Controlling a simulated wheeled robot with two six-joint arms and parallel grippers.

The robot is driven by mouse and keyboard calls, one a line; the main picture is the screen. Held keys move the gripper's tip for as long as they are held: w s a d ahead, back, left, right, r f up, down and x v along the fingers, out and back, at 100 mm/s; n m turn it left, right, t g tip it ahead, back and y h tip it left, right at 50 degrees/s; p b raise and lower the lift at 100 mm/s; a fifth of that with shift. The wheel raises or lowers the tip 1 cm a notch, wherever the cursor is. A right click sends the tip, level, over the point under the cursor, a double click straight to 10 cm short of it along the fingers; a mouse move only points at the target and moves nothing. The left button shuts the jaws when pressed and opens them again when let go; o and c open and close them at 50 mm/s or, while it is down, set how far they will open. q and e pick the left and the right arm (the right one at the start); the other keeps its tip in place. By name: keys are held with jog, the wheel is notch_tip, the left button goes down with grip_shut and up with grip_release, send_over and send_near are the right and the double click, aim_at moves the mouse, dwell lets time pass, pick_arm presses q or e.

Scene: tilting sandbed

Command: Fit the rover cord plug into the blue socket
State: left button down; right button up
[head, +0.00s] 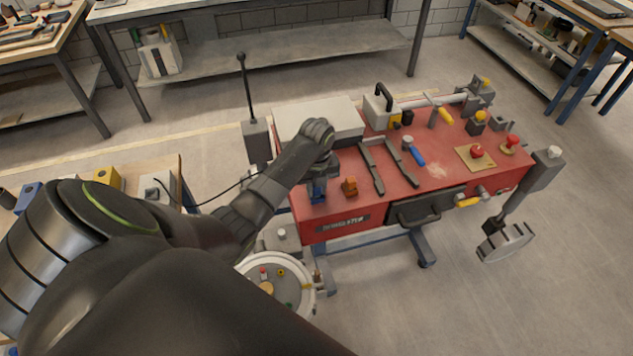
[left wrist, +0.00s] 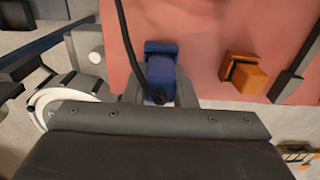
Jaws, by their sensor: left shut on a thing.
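The blue socket (head: 317,192) stands at the front left of the red bench top, directly below my left gripper (head: 319,174). In the left wrist view the blue socket (left wrist: 160,70) is just beyond the gripper's grey edge. The black cord (left wrist: 126,40) curves down to a dark end, the plug (left wrist: 158,97), at the near end of the blue socket. My left gripper is shut on the plug, which is mostly hidden. I cannot tell whether the plug is inside the socket or only above it. My right gripper is not in view.
An orange socket (head: 349,187) stands just right of the blue one and also shows in the left wrist view (left wrist: 246,76). Two dark rails (head: 371,167), a blue-handled hammer (head: 412,151) and red buttons lie further right on the red bench (head: 330,222). The cord runs left to a side table.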

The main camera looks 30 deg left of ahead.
pick_arm(q)
jog(key=shift+f, duration=0.35)
jog(key=c, duration=0.6)
grip_release()
jog(key=shift+c, duration=0.2)
jog(key=shift+r, duration=0.15)
notch_tip(320, 180, up, 6)
jog(key=p, duration=0.6)
jog(key=shift+f, duration=0.25)
jog(key=shift+r+p, duration=0.45)
jog(key=shift+r, duration=0.75)
